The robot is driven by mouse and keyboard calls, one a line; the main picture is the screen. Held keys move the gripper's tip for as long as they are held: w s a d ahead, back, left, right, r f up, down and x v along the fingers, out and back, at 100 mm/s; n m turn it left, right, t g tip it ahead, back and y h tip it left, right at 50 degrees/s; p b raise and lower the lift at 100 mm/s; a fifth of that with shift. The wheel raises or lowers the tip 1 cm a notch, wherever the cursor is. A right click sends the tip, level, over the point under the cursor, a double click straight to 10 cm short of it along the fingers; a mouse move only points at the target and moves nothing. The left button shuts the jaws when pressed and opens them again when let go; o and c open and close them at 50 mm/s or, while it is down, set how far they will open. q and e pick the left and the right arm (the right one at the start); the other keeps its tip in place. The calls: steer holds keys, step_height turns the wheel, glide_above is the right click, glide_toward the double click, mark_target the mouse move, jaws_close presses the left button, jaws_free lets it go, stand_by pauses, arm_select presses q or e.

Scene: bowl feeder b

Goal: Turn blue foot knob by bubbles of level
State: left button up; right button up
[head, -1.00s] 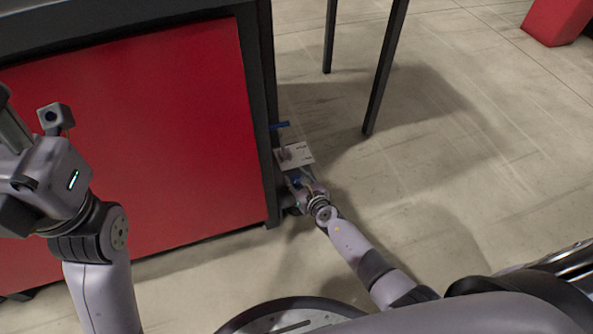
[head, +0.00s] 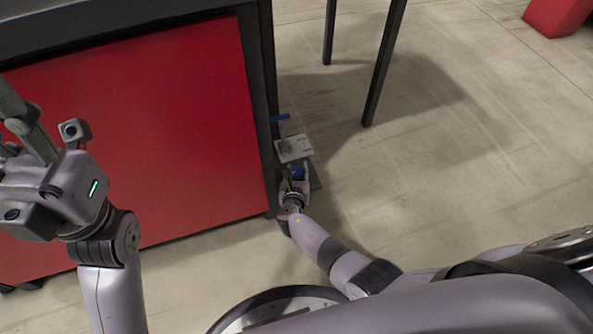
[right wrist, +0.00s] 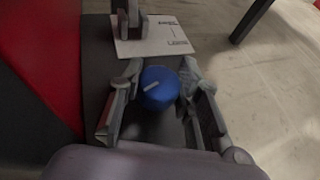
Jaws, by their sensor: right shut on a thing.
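The blue foot knob (right wrist: 159,88) shows in the right wrist view as a round blue knob with a pale mark on top. My right gripper (right wrist: 160,86) has its two fingers on either side of the knob and is shut on it. In the head view the right gripper (head: 298,172) is low beside the machine's corner, with a bit of the blue knob (head: 297,171) between the fingers. My left gripper is at the left edge, its fingertips not clearly seen. The level's bubbles cannot be made out.
A white printed plate (head: 294,149) lies just beyond the knob, with a blue piece (head: 279,118) above it. The red cabinet panel (head: 130,140) stands to the left. Dark table legs (head: 384,65) stand behind right. The floor (head: 470,150) to the right is clear.

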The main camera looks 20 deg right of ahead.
steer(key=o, duration=1.1)
steer(key=shift+o, duration=0.2)
steer(key=shift+s, duration=0.1)
steer(key=shift+s+a+r, duration=0.25)
steer(key=shift+s, duration=0.3)
steer(key=v, duration=1)
steer(key=shift+s+r, duration=0.2)
steer(key=shift+s, duration=0.05)
